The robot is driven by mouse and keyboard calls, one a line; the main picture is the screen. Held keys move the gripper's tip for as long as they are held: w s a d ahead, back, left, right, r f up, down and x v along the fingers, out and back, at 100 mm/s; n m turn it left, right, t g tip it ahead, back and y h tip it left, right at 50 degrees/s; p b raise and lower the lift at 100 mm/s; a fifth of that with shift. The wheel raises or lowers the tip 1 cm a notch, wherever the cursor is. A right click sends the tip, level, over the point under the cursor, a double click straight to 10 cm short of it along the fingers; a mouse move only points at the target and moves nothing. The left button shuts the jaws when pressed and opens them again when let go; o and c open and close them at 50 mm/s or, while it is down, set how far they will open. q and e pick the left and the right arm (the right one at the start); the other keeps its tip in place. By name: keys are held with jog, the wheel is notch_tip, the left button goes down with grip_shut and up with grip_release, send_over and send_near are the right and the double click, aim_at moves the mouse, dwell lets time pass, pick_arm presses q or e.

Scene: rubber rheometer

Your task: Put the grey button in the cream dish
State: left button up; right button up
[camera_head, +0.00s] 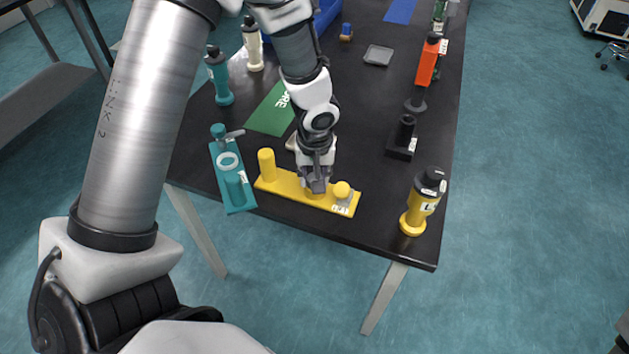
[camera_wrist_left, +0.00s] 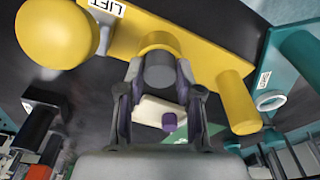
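A yellow board (camera_head: 283,186) lies near the table's front edge, with a tall yellow post, a round yellow knob and a short yellow seat in the middle. In the left wrist view the grey button (camera_wrist_left: 160,72) shows at this seat, between my fingertips. My left gripper (camera_head: 316,188) points down over the board's middle, fingers on both sides of the button; whether they press on it I cannot tell. The cream dish (camera_head: 291,143) is just behind the board, partly hidden by my gripper. In the wrist view it shows between the fingers (camera_wrist_left: 155,111), with a small purple piece at it.
A teal board (camera_head: 225,158) lies left of the yellow one. A yellow-and-black bottle (camera_head: 422,202) stands at the right front corner. A black stand (camera_head: 402,140) is at the right, a green mat (camera_head: 270,112) behind. A grey tray (camera_head: 378,55) lies farther back.

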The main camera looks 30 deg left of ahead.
pick_arm(q)
jog(key=shift+c, duration=0.8)
